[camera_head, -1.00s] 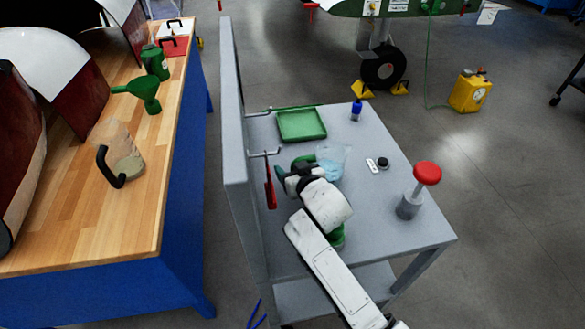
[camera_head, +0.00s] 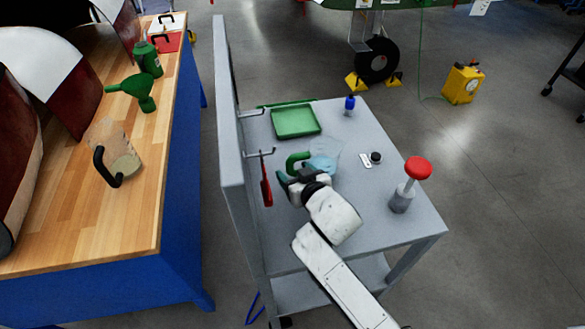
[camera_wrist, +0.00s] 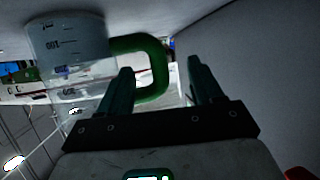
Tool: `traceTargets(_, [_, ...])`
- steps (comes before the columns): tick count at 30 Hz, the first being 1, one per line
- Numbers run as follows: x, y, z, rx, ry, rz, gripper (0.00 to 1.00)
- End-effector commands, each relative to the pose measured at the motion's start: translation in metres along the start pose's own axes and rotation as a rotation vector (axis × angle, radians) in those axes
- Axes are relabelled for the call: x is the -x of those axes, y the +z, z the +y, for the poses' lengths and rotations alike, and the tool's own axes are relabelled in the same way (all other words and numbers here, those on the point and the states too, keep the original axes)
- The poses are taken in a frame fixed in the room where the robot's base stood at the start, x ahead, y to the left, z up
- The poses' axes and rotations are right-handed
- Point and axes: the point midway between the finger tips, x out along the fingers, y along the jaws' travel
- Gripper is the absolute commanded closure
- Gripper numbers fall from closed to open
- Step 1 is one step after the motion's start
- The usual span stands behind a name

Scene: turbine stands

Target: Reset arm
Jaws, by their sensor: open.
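My gripper (camera_head: 290,186) is over the grey cart, beside a clear jug with blue liquid (camera_head: 324,160) and a green handle (camera_head: 297,161). In the wrist view my gripper (camera_wrist: 163,82) is open, its two dark green fingers apart. There the jug (camera_wrist: 68,42), with printed markings, appears at the upper left. Its green handle (camera_wrist: 153,66) shows behind and between the fingers, apparently beyond the fingertips. I cannot tell whether a finger touches it. The gripper holds nothing that I can see.
The cart top (camera_head: 360,205) also bears a green tray (camera_head: 296,122), a blue bottle (camera_head: 349,105) and a red-topped pump can (camera_head: 408,185). A red tool (camera_head: 266,185) hangs by the cart's upright panel (camera_head: 229,120). A wooden bench (camera_head: 140,215) stands at left with another jug (camera_head: 122,160).

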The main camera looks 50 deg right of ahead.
Motion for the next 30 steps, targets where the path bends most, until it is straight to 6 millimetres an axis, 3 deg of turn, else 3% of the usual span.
traceTargets(7, [0.0131,0.0013,0.0016,0.002,0.003,-0.004,0.35])
traceTargets(30, [0.0132,0.0009,0.0019,0.002,0.004,-0.003,0.35])
